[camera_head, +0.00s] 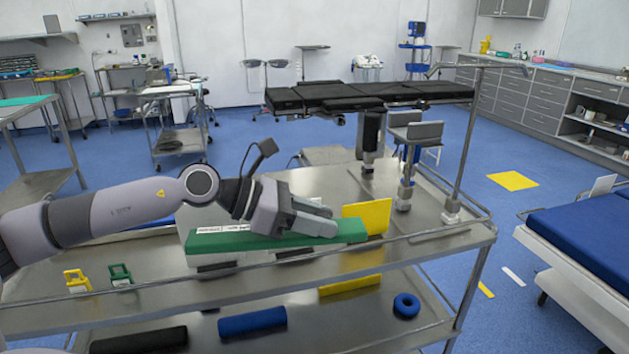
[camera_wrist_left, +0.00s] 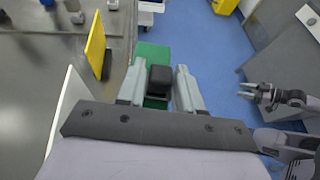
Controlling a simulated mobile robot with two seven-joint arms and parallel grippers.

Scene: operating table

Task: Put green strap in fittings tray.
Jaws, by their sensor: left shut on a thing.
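My left gripper (camera_head: 322,219) is over the top of a long green piece (camera_head: 275,242) on the steel trolley. In the left wrist view its fingers (camera_wrist_left: 160,88) are closed around a dark block (camera_wrist_left: 160,77), which sits against the green piece (camera_wrist_left: 153,52). I cannot tell whether the two are joined. I cannot tell for certain which thing is the fittings tray. My right gripper (camera_wrist_left: 262,94) shows apart and empty in the left wrist view, fingers spread.
An upright yellow panel (camera_head: 366,214) stands beyond the left gripper, and a white panel (camera_wrist_left: 66,103) stands alongside. The trolley's lower shelf holds a blue roll (camera_head: 252,321), a black roll (camera_head: 138,340) and a blue ring (camera_head: 406,305). A raised rail (camera_head: 412,235) edges the trolley.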

